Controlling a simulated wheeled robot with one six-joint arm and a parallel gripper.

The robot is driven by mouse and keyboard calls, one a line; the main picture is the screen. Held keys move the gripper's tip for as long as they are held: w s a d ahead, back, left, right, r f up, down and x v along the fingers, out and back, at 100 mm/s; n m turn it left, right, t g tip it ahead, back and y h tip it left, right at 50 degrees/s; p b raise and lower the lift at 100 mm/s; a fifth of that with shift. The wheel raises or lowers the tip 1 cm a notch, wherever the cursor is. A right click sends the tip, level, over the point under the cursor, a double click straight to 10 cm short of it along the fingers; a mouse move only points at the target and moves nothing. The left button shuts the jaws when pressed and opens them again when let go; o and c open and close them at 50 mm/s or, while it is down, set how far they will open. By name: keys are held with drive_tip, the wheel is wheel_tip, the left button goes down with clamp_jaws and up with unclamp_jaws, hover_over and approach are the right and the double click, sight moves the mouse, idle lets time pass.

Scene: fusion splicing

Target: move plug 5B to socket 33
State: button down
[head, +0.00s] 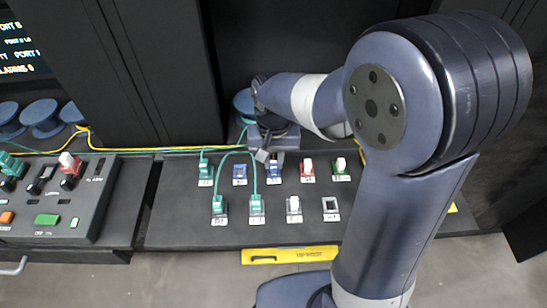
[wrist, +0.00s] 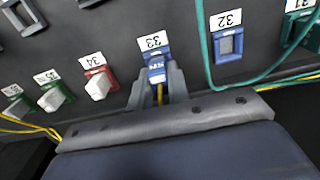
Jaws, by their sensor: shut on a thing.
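Plug 5B (wrist: 156,72) is blue, with a yellow cable running back between the fingers of my gripper (wrist: 160,88). The jaws are shut on it, one finger on each side. In the wrist view the plug is lined up with blue socket 33 (wrist: 153,53), right below the label 33, and its front meets the socket. Whether it is fully seated cannot be told. In the head view my gripper (head: 265,155) is over the back row of the panel and partly hides the socket.
Blue socket 32 (wrist: 229,44) is empty beside it, with a teal cable (wrist: 207,65) looping close by. On the other side, white plugs sit in red socket 34 (wrist: 97,83) and a green socket (wrist: 50,98). A front-row socket (head: 331,208) is empty.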

drive_tip(key=shift+f, duration=0.3)
drive_tip(key=c, duration=1.3)
unclamp_jaws()
drive_tip(key=shift+o, duration=0.2)
drive_tip(key=shift+r, duration=0.1)
wheel_tip(320, 180, up, 11)
